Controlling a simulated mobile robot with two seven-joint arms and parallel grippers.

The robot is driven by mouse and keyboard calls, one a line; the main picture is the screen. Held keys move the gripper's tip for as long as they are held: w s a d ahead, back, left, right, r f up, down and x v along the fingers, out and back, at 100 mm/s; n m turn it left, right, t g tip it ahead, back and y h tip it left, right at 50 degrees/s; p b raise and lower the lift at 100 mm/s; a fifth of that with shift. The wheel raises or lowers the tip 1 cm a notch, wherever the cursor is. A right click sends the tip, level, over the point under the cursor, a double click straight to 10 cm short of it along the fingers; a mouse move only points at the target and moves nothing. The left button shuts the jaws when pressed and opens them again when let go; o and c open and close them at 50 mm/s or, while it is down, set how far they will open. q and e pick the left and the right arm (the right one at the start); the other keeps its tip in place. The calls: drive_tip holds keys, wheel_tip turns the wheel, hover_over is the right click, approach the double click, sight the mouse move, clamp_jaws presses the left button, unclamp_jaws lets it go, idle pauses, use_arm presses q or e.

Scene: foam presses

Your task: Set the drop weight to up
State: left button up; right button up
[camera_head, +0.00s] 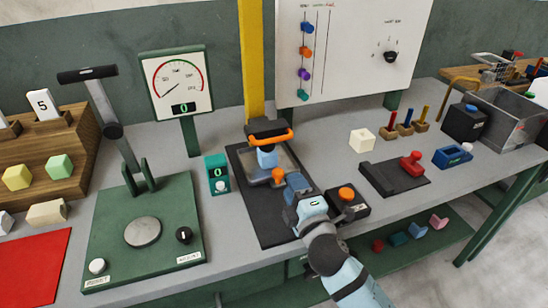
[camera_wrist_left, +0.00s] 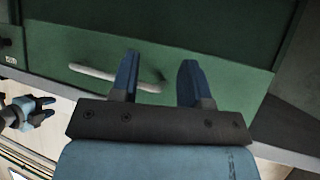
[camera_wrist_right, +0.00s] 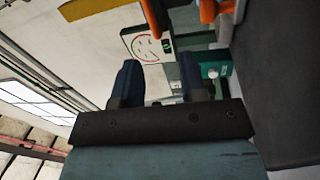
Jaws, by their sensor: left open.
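The drop weight is a dark block with an orange handle (camera_head: 270,137) at the lower part of a yellow column (camera_head: 252,65), above a black base (camera_head: 252,195). A blue piece hangs under the handle. My right gripper (camera_head: 292,183) is open in front of the column, below and to the right of the handle, apart from it. In the right wrist view orange parts (camera_wrist_right: 208,12) show at the top edge, beyond the open fingers (camera_wrist_right: 158,82), with nothing between them. My left gripper (camera_wrist_left: 160,75) is open and empty in the left wrist view, in front of a green drawer (camera_wrist_left: 225,65).
A black box with an orange button (camera_head: 346,194) stands right of the base. A teal counter (camera_head: 218,174) stands left. A green lever press (camera_head: 145,235) and a gauge (camera_head: 178,85) are further left. A black plate with a red handle (camera_head: 411,162) lies to the right.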

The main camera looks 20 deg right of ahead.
sight(274, 140)
drive_tip(key=shift+n, duration=0.4)
drive_tip(key=w+r, duration=0.1)
drive_tip(key=w, duration=0.3)
drive_tip(key=w+r, duration=0.1)
drive_tip(key=w, duration=0.4)
drive_tip(key=w+r, duration=0.1)
drive_tip(key=w, duration=0.4)
drive_tip(key=shift+w+a+r, duration=0.15)
drive_tip(key=shift+a+r, duration=0.05)
drive_tip(key=shift+r, duration=0.1)
clamp_jaws()
